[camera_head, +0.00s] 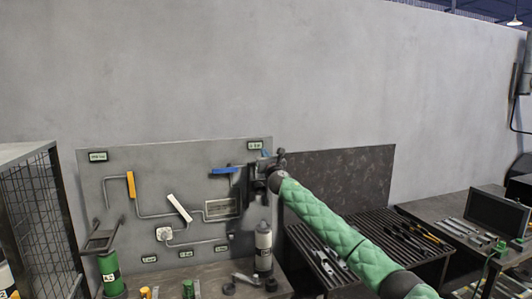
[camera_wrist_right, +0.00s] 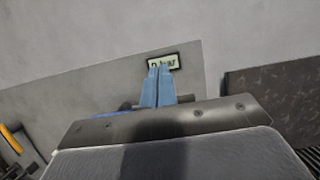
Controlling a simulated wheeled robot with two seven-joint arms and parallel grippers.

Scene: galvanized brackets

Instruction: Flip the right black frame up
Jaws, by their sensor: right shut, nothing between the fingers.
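My right gripper (camera_head: 265,155) is raised in front of the board's upper right corner. In the right wrist view its blue fingers (camera_wrist_right: 158,87) are together and empty, pointing towards a small label. A dark upright piece (camera_head: 243,187) shows just left of and below the gripper, above a white bottle (camera_head: 263,239); it may be the right black frame, but my gripper and wrist partly cover it and I cannot tell its full shape. My left gripper is not in view.
A grey board (camera_head: 205,158) with pipes, labels and coloured handles stands behind the bench. A dark slotted bench (camera_head: 345,268) with tools lies to the right, under my right arm. A wire mesh cage (camera_head: 42,225) stands at the left. The space above the board is clear.

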